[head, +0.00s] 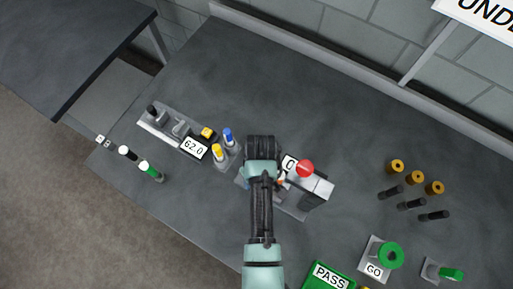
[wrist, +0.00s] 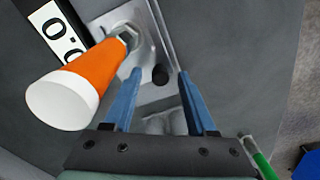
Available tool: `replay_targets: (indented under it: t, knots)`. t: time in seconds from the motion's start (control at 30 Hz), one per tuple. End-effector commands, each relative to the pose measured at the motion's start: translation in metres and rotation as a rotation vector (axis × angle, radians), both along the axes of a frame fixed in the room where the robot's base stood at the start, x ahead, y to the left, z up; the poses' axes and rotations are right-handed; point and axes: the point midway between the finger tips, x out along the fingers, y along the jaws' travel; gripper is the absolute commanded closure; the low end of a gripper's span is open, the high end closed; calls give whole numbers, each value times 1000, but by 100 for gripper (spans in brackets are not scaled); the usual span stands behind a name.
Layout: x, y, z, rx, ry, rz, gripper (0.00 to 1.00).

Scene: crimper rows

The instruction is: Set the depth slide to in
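In the wrist view, a small black knob (wrist: 160,75) stands on a grey metal device (wrist: 150,48) with a raised edge along its right side. This may be the depth slide; no "in" or "out" marking is readable. My gripper (wrist: 157,82) is open, its two blue fingers on either side of the knob with gaps showing. An orange handle with a white end (wrist: 75,88) rises left of the fingers, close to the left one.
A partly seen number label (wrist: 58,30) is beside the device. Left in the head view are a fixture labelled 62.0 (head: 194,148) and blue-topped (head: 228,138) and yellow-topped (head: 217,153) pieces. A green PASS tray (head: 345,283) and GO gauge (head: 389,255) are lower right. The bench's back is clear.

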Motion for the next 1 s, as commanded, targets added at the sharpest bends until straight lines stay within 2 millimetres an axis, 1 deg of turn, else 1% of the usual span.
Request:
replay_targets:
  t: [0.23, 0.37, 0.47, 0.57, 0.8, 0.9, 1.0]
  knots:
    - [0, 0, 1, 0, 0, 0, 43]
    - [1, 0, 8, 0, -2, 0, 43]
    - [1, -1, 22, -1, -5, 0, 43]
    - [2, -2, 42, -1, -7, 0, 43]
    - [3, -4, 93, 0, -7, 1, 43]
    - [3, -4, 111, 0, -5, 1, 43]
    - [3, -5, 123, 0, -3, 1, 43]
